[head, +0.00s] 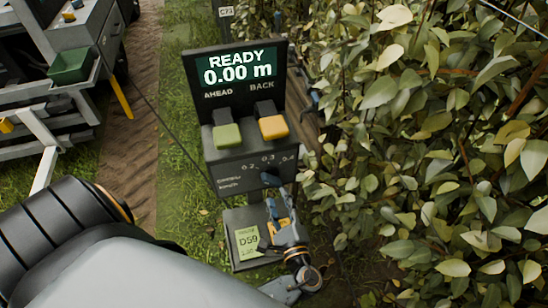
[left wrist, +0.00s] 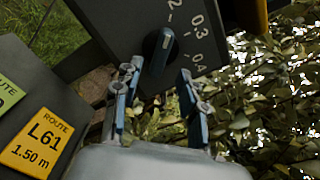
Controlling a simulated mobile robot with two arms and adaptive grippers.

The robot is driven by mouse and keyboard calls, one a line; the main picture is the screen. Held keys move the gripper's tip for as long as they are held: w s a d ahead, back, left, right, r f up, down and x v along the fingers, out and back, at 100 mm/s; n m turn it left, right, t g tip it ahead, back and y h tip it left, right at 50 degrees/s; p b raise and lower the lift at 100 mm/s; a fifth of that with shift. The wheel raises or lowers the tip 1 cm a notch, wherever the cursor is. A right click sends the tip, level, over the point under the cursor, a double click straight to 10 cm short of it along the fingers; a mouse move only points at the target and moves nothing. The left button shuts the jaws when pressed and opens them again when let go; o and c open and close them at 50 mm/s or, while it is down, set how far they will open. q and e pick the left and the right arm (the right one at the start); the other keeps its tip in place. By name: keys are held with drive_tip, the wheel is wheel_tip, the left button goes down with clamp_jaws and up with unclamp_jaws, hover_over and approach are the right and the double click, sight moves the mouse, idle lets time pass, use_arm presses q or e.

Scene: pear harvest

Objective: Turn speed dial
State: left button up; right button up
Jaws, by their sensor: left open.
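The speed dial (left wrist: 161,48) is a dark knob with a pale pointer mark on the face of the control box, in the left wrist view. Printed numbers, among them 0.3 and 0.4, curve around its upper right side. The mark points upward, towards the numbers; its exact setting I cannot tell. My left gripper (left wrist: 158,82) is open, with one finger to the lower left of the dial and one to its lower right. No contact with the dial is clear. In the head view the left gripper (head: 277,195) is at the box's lower front and partly covers the dial area. My right gripper is not in view.
Route cards, including yellow L61 (left wrist: 38,146), lie below. Dense foliage (head: 440,150) stands close on the right.

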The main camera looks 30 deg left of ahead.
sight(274, 186)
use_arm(q)
drive_tip(key=p+x, duration=0.1)
drive_tip(key=x, duration=0.4)
drive_tip(key=shift+w+a, duration=0.2)
clamp_jaws()
